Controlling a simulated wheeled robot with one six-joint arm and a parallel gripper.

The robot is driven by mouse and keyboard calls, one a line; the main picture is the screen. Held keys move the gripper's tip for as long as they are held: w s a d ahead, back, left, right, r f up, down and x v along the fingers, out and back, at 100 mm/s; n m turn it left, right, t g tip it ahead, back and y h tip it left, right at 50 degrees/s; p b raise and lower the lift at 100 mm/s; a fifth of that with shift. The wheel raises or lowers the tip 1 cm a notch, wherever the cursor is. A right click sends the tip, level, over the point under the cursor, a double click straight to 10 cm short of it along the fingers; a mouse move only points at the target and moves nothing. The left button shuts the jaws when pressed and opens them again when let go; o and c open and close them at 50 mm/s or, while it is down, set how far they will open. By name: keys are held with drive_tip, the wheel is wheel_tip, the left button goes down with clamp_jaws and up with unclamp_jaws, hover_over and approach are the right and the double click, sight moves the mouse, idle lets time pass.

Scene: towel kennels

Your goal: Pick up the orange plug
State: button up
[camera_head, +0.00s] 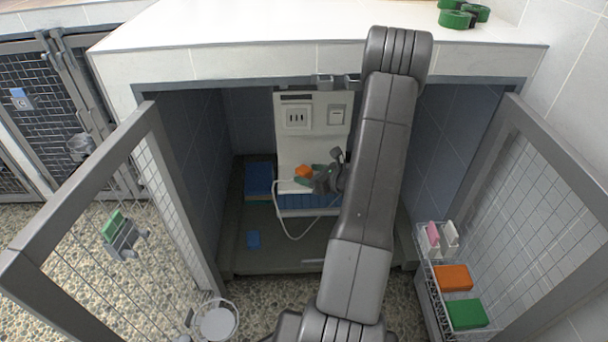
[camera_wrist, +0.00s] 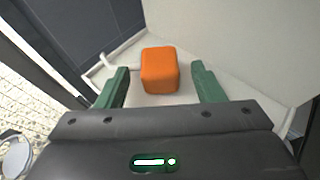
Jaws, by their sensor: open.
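The orange plug (camera_head: 303,171) is a small rounded block on a pale shelf of the white panel unit inside the open kennel. In the wrist view the orange plug (camera_wrist: 160,70) lies beyond and between my fingertips, with a visible gap to each finger. My gripper (camera_wrist: 159,84) has green fingers spread apart and nothing between them. In the head view my gripper (camera_head: 318,180) is just right of the plug, partly hidden by my arm.
The panel (camera_head: 312,125) with sockets stands upright behind the plug. Open mesh doors flank the kennel; the right one carries a basket (camera_head: 434,300) with orange and green blocks.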

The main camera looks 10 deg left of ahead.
drive_tip(key=c, duration=1.3)
drive_tip(key=shift+r, duration=0.15)
drive_tip(key=shift+s+r+p, duration=0.15)
drive_tip(key=shift+r+p, duration=0.3)
drive_tip(key=shift+r, duration=0.2)
wheel_tip(320, 180, up, 6)
drive_tip(key=p, duration=0.2)
drive_tip(key=s+d, duration=0.2)
drive_tip(key=s, duration=0.4)
drive_tip(key=s+d, duration=0.1)
drive_tip(key=s, duration=0.5)
drive_tip(key=s+d, duration=0.2)
drive_tip(key=s, duration=0.5)
drive_tip(key=shift+d+f, duration=0.25)
drive_tip(key=shift+d, duration=0.05)
